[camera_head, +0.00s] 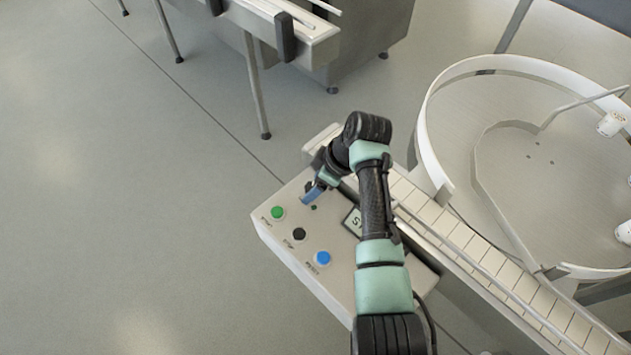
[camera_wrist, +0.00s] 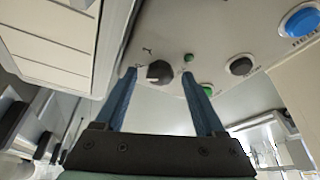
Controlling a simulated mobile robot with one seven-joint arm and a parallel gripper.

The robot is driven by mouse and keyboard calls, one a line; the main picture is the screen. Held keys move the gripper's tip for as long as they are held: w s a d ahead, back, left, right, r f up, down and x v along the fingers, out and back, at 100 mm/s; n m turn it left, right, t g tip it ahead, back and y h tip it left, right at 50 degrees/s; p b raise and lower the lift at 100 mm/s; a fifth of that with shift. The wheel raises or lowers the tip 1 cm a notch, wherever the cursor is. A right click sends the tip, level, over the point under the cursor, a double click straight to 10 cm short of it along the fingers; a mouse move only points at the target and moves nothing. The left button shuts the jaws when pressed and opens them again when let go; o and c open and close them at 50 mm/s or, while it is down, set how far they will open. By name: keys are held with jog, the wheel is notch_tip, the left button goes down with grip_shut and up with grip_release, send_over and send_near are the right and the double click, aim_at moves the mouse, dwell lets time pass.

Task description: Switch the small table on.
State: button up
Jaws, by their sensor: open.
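A pale control box (camera_head: 345,275) carries a green button (camera_head: 278,212), a black button (camera_head: 299,233) and a blue button (camera_head: 322,258). My gripper (camera_head: 313,194) is over the box's far end, with its blue fingers pointing at the panel. In the wrist view my gripper (camera_wrist: 158,76) is open, with a black knob (camera_wrist: 160,70) showing between its fingertips. I cannot tell whether the fingers touch the knob. A small green lamp (camera_wrist: 188,57) is just beside the knob. The knob is hidden by my gripper in the head view. A round table with a white rim (camera_head: 430,150) stands at the right.
A slatted conveyor (camera_head: 480,250) runs beside the box, close to my arm. White containers (camera_head: 611,124) are on the round table. Another conveyor frame (camera_head: 318,38) and a metal cabinet (camera_head: 372,45) stand at the back. The floor at left is clear.

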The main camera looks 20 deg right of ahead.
grip_shut()
dwell(0.3)
